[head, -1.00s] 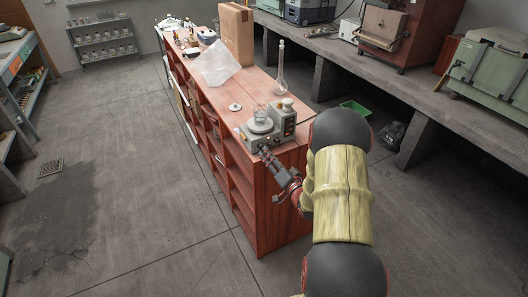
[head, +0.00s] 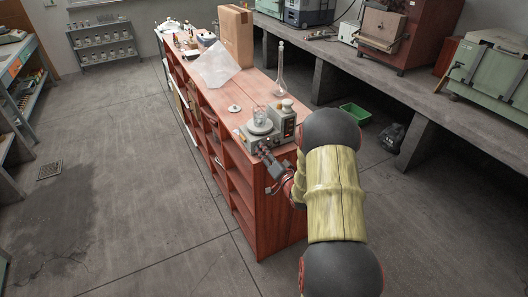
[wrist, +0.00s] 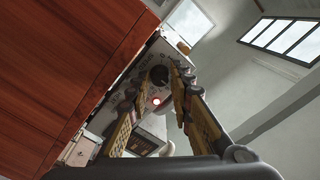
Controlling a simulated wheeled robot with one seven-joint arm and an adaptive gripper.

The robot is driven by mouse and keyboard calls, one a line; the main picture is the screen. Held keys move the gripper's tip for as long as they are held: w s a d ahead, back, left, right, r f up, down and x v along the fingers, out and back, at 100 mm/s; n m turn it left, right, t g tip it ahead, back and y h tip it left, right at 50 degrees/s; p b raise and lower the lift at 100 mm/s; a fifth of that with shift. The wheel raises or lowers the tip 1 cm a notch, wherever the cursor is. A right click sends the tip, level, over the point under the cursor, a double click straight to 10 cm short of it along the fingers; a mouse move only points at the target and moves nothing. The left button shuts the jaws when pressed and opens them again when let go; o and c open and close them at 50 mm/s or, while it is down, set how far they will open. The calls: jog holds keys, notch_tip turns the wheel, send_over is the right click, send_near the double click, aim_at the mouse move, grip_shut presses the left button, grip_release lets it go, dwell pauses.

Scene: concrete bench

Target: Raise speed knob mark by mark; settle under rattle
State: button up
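The stirrer (head: 258,139) is a grey bench unit with a round top plate and a clear glass beaker (head: 260,114) on it. It stands at the near end of the red-brown bench. In the head view my gripper (head: 264,151) is at the stirrer's front and hides the knob. The beaker's contents are too small to tell.
A cardboard box (head: 236,37) and a pale sheet (head: 215,65) are farther back. Floor left of the bench is clear.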

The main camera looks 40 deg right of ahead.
grip_shut()
jog(key=m+p, duration=0.2)
jog(key=shift+r+m, duration=0.1)
jog(key=shift+m, duration=0.3)
jog(key=shift+m+p, duration=0.35)
jog(key=shift+m, duration=0.75)
jog(key=shift+o, duration=1.7)
grip_release()
jog(key=shift+o, duration=0.7)
